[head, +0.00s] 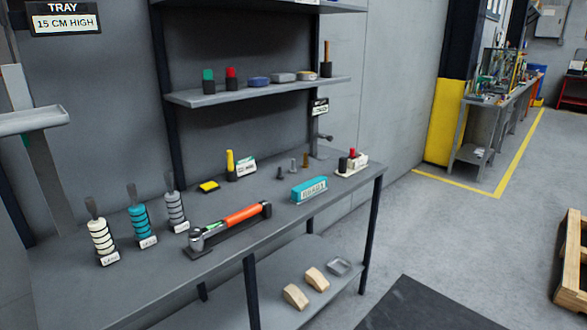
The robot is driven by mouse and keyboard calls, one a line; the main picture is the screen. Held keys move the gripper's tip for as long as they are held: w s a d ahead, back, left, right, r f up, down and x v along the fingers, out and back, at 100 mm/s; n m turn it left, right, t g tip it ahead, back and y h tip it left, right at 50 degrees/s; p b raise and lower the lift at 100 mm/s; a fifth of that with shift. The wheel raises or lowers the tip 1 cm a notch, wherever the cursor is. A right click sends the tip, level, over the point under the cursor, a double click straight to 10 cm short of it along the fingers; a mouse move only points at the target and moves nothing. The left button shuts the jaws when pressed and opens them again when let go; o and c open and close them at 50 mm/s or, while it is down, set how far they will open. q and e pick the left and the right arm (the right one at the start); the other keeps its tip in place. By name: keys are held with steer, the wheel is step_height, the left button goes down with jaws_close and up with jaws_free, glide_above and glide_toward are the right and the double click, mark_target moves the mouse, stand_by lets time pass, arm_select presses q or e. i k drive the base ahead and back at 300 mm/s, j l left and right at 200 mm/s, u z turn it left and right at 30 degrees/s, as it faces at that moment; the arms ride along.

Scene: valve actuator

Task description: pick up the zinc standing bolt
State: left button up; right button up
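Three small bolts stand upright in a short row near the back right of the grey workbench (150,272). The middle one is light grey and looks like the zinc bolt (293,165). A dark bolt (280,173) stands to its left and a brownish, brass-like bolt (305,159) to its right. They stand apart from one another. Neither of my grippers is in view.
A teal labelled block (309,189) lies in front of the bolts. A holder with black and red pieces (351,164) stands to their right. An orange-handled tool (240,217) lies to the front left. A loaded shelf (258,90) hangs above. Floor right of the bench is open.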

mark_target(292, 171)
steer(key=i+l+u, duration=0.1)
steer(key=i+l, duration=1.85)
